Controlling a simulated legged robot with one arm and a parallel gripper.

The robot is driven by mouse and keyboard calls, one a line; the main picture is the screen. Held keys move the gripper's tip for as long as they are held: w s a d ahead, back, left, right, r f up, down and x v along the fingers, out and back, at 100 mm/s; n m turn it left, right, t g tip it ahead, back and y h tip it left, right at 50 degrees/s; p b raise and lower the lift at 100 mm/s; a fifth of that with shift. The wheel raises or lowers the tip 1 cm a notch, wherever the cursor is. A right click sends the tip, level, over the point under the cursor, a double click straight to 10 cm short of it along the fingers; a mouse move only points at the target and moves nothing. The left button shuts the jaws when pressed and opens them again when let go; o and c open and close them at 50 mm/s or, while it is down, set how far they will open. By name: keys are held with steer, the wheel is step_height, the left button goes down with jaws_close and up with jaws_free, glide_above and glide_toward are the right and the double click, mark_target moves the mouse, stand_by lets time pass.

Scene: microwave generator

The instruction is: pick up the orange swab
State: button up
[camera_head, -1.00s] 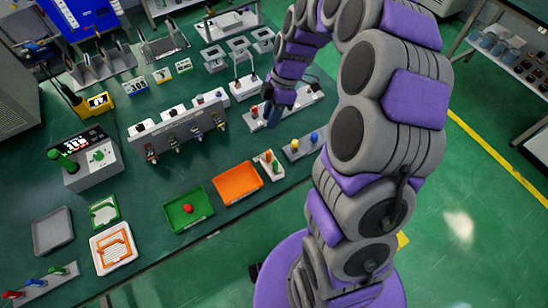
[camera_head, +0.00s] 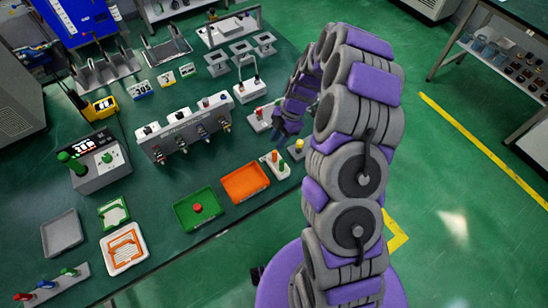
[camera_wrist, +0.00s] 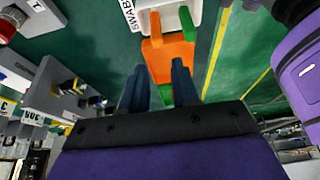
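The orange swab (camera_wrist: 155,27) stands in a white holder labelled SWAB (camera_wrist: 168,4) at the top of the wrist view, beside a green swab (camera_wrist: 187,21). In the head view the orange swab (camera_head: 274,156) and green swab (camera_head: 282,165) are small, in their holder right of the orange tray. My gripper (camera_wrist: 159,70) has its two dark blue fingers apart, with nothing held between them. The orange swab appears just past the fingertips. In the head view my gripper (camera_head: 272,153) is close over the holder, and its fingers are partly hard to make out.
The orange tray (camera_head: 245,182) and the green tray (camera_head: 187,219) with a red object lie left of the holder. A block with a yellow knob (camera_head: 299,145) is close right of it. A panel with several knobs (camera_head: 184,128) stands farther left. The table's front edge is near.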

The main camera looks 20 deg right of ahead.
mark_target(273, 152)
steer(key=shift+x, duration=1.2)
steer(key=shift+d+f, duration=0.5)
steer(key=shift+d, duration=0.15)
steer(key=x, duration=0.3)
steer(key=b+x, duration=0.1)
steer(key=shift+w+a+f, duration=0.2)
steer(key=shift+w+f, duration=0.1)
steer(key=shift+a, duration=0.35)
